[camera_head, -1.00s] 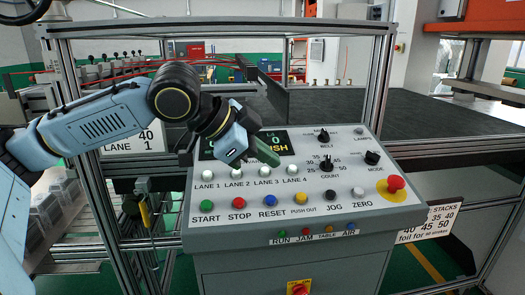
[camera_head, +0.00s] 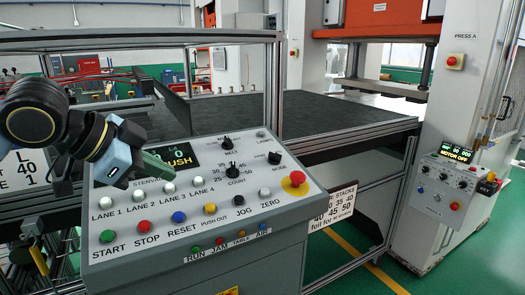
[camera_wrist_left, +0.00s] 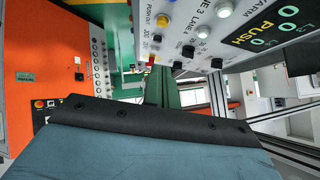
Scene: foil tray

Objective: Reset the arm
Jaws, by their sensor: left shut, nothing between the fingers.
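My left gripper (camera_head: 160,166) is shut and empty, its green fingers together. It hangs over the upper left of the grey control panel (camera_head: 225,215), in front of the display (camera_head: 183,154), hiding part of it; the visible text ends in "USH". I cannot tell whether the fingertips touch the panel. The blue RESET button (camera_head: 178,217) is in the lower row. In the left wrist view the green fingers (camera_wrist_left: 161,88) point towards the panel, which shows sideways. My right gripper is out of view.
A red mushroom button (camera_head: 298,178) on a yellow disc stands out at the panel's right. Metal frame posts (camera_head: 273,95) rise behind it. A dark belt (camera_head: 340,113) lies beyond. A press console (camera_head: 455,187) reading "MOTOR OFF" stands at right, with open green floor between.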

